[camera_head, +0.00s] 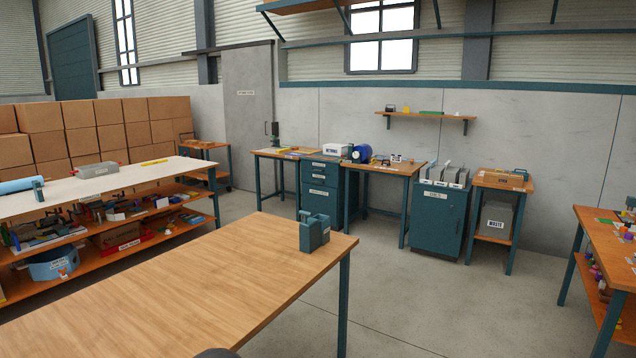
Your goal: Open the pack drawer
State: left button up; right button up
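A dark teal drawer cabinet (320,205) stands against the back wall between two wood-topped benches. Its front has several drawers with small white labels, and all look shut. The labels are too small to read, so I cannot tell which drawer is the pack drawer. Neither of my grippers is in view. A small dark rounded shape shows at the bottom edge, and I cannot tell what it is.
A large wooden table (200,290) with a teal holder (313,234) fills the near left. Another teal cabinet (437,225) and a stand with a waste bin (496,219) are right of the benches. Grey floor (400,300) is open between the near table and back wall.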

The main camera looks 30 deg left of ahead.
aim_at(307, 177)
jog(key=z, duration=0.05)
jog(key=i, duration=4.6)
jog(key=u, duration=1)
jog(key=i, duration=1.5)
jog(key=u, duration=0.95)
jog(key=i, duration=1.6)
jog(key=u, duration=0.2)
jog(key=i, duration=2.1)
